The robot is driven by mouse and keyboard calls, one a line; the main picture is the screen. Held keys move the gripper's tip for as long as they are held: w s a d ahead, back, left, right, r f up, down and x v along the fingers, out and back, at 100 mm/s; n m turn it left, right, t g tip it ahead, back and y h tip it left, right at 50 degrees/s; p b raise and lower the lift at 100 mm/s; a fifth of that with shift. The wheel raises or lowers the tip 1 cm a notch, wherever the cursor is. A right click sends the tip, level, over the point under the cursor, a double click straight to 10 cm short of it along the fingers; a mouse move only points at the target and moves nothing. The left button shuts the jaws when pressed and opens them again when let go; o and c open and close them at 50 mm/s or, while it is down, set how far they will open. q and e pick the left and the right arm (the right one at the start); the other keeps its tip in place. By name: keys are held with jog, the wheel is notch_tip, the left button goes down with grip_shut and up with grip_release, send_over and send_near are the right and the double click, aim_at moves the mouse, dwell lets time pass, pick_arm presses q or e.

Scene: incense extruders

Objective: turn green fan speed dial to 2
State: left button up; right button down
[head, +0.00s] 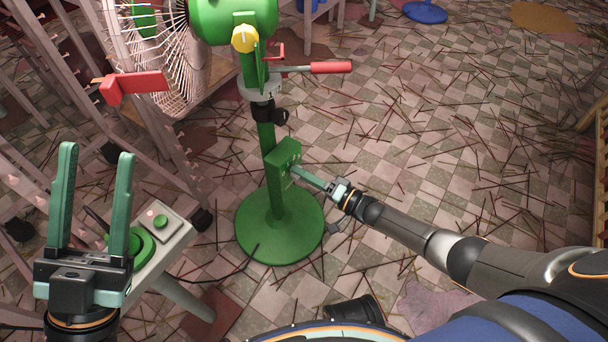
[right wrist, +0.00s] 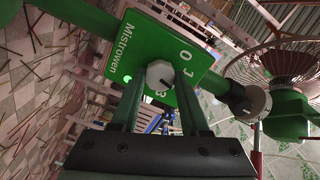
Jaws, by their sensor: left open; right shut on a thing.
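The green fan (head: 278,185) stands on a round green base, with a control box (head: 283,160) on its post. In the right wrist view the box's green panel (right wrist: 140,45) reads "Mistrowen" and has numerals beside a pale grey dial (right wrist: 158,72). My right gripper (head: 308,180) reaches the box from the right; in its wrist view its fingers (right wrist: 160,88) are shut on the dial's sides. The dial has a dark mark, but the fingers hide part of the scale, so I cannot tell which number it points at. My left gripper (head: 96,157) is open and empty at the left.
A grey pedestal with a green button (head: 161,221) stands beside my left gripper. The fan's wire cage (head: 155,50) and red handles (head: 330,68) are above the box. Thin incense sticks litter the tiled floor. A wooden rack stands at the left.

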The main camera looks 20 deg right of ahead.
jog(key=shift+s+m, duration=0.1)
jog(key=shift+m, duration=0.4)
jog(key=shift+c, duration=2)
grip_release()
jog(key=p+v, duration=0.3)
jog(key=v, duration=0.9)
jog(key=shift+s+d, duration=0.15)
jog(key=shift+d, duration=0.05)
